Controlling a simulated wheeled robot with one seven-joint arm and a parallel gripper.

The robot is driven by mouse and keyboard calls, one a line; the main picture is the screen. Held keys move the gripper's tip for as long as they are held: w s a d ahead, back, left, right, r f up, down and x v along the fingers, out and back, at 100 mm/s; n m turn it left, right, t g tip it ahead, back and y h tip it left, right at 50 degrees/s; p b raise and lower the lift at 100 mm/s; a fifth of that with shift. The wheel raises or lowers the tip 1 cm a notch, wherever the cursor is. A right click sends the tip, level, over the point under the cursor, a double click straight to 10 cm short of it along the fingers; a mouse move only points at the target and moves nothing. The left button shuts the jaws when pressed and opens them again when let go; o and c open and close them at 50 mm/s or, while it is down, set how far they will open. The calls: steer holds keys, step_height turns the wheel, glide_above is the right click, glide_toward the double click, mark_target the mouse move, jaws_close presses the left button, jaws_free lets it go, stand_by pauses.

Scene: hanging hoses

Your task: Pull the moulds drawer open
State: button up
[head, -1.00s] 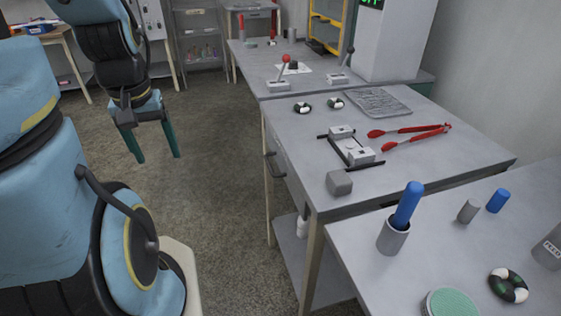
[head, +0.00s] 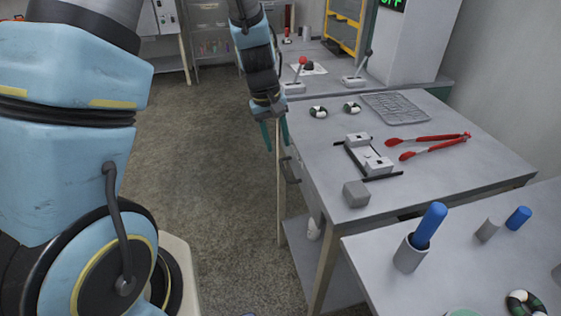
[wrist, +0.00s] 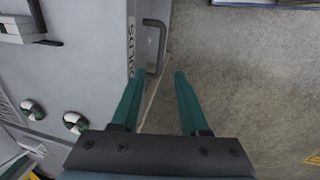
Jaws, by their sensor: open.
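The moulds drawer (wrist: 120,55) is in the left side of the grey table. Its front carries a partly readable label, seemingly "MOULDS". A dark bar handle (wrist: 160,45) stands out from the drawer front; it also shows in the head view (head: 290,168) at the table's left side. The drawer looks shut. My gripper (head: 275,147) is beside that table side, with its green fingers pointing down. In the wrist view my gripper (wrist: 152,75) is open and empty, and the handle lies just beyond and between the fingertips, apart from them.
The table (head: 450,185) bears red tongs (head: 435,145), a grey block (head: 356,194), a black-framed fixture (head: 366,158), a ribbed tray (head: 395,107) and two ring-shaped pieces (head: 318,112). A nearer table (head: 470,260) holds blue cylinders. The floor (head: 215,180) left of the tables is clear.

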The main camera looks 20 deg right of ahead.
mark_target(283, 169)
steer(key=f, duration=0.2)
steer(key=d+f, duration=0.1)
steer(key=f, duration=0.2)
steer(key=f+p, duration=0.1)
steer(key=f, duration=0.2)
steer(key=shift+s+d+f, duration=0.1)
steer(key=shift+d+f, duration=0.1)
steer(key=shift+d, duration=0.05)
jaws_close()
stand_by(1.1)
